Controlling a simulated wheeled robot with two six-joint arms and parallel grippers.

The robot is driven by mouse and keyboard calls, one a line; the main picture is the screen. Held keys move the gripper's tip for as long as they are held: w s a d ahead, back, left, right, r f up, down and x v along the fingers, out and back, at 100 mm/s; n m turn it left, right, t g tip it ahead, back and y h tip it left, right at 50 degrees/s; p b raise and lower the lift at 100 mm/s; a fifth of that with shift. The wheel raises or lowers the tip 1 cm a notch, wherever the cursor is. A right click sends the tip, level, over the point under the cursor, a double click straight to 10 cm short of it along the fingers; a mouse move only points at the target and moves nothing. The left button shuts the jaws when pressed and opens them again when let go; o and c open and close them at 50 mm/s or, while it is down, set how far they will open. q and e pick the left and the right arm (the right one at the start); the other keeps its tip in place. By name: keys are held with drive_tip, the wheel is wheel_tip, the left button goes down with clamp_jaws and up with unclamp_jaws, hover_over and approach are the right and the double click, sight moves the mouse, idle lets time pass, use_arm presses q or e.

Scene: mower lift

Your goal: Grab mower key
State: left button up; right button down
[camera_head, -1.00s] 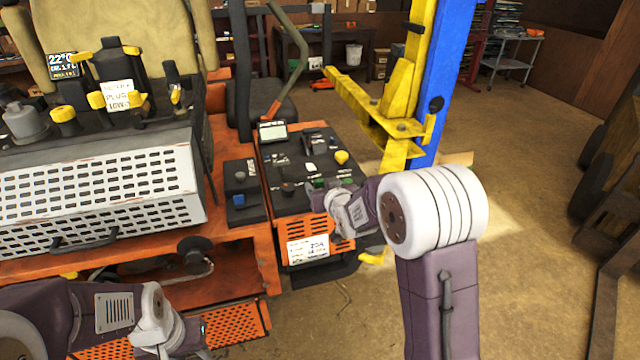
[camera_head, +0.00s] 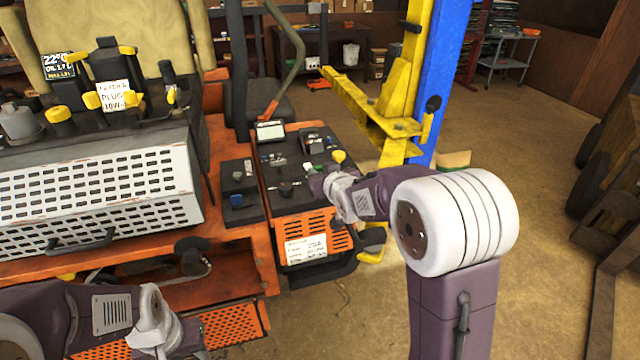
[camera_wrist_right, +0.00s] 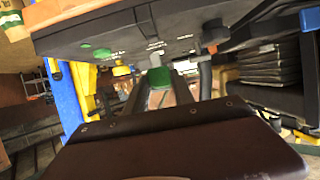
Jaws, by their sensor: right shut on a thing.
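The mower's black control panel (camera_head: 275,178) sits on the orange body in the head view. My right gripper (camera_head: 312,180) is at the panel's right side, low over its surface. In the right wrist view a green piece (camera_wrist_right: 160,77), which looks like the head of the mower key, sits between the two dark fingers of my right gripper (camera_wrist_right: 160,92). The fingers are shut on it, close against the panel face.
A yellow knob (camera_head: 338,157) stands just beyond my right gripper. Levers and a small display (camera_head: 270,131) are on the panel. The yellow and blue lift post (camera_head: 437,80) rises behind it.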

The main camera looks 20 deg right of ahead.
drive_tip(key=s+d+r+p, duration=0.3)
drive_tip(key=s+d+r, duration=0.3)
drive_tip(key=s, duration=0.3)
drive_tip(key=shift+s+d+r+p, duration=0.2)
drive_tip(key=shift+d+p, duration=0.05)
drive_tip(key=shift+p, duration=0.1)
